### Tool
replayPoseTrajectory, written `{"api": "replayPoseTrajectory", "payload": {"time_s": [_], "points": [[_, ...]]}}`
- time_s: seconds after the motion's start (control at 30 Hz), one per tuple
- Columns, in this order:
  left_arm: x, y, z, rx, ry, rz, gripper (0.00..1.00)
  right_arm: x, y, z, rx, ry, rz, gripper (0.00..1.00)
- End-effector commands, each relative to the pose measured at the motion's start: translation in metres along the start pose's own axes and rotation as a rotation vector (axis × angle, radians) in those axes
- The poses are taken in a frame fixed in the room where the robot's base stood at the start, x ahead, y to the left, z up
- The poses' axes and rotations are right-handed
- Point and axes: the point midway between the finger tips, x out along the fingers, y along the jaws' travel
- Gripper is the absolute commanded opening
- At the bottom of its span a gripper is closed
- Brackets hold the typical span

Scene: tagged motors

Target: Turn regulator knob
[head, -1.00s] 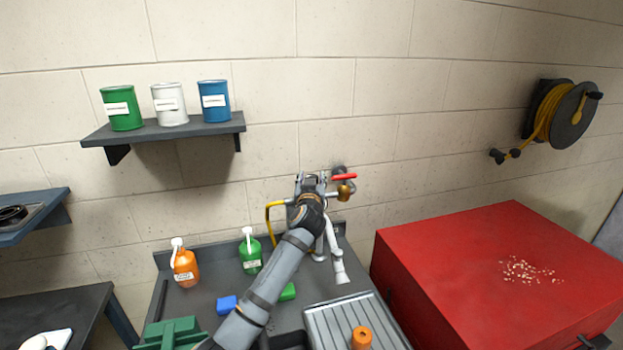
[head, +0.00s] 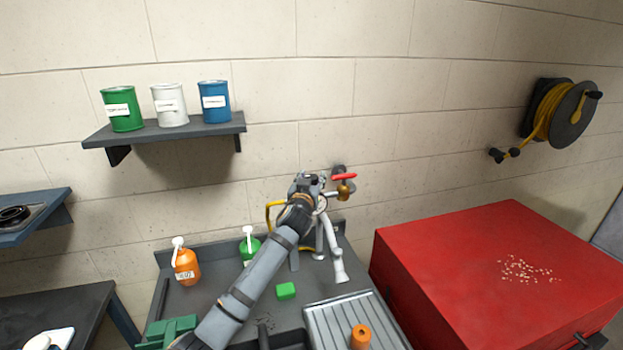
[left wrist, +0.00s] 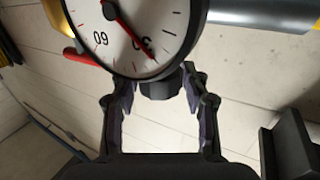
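The regulator knob (left wrist: 160,88) is dark and sits just under a round white gauge (left wrist: 138,32) with a red needle in the left wrist view. My left gripper (left wrist: 159,100) has its two fingers apart, one on each side of the knob; a small gap seems to show on both sides. In the head view my left gripper (head: 308,182) is at the pipework on the wall, and it hides the knob. A sliver of the gauge (head: 322,204) shows beside it. My right gripper is in neither view.
A red valve handle (head: 344,177) on a brass fitting (head: 345,190) is close to the right of my left gripper. A yellow hose (head: 269,215) hangs to its left. Orange (head: 186,266) and green (head: 250,247) bottles stand on the bench below. A red cabinet (head: 440,255) is at right.

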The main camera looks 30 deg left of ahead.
Motion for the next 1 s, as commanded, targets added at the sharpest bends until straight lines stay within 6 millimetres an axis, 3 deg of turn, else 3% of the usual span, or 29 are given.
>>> {"api": "replayPoseTrajectory", "payload": {"time_s": [0.07,0.43,0.8,1.0], "points": [[0.0,0.0,0.0,0.0,0.0,0.0,0.61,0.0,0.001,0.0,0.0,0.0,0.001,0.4],[-0.006,0.0,0.001,0.001,0.0,0.0,0.61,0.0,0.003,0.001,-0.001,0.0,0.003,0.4],[-0.089,0.0,0.001,0.003,-0.001,0.002,0.61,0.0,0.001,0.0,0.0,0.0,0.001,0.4],[-0.116,0.0,0.001,0.001,-0.001,0.0,0.61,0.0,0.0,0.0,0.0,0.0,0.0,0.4]]}}
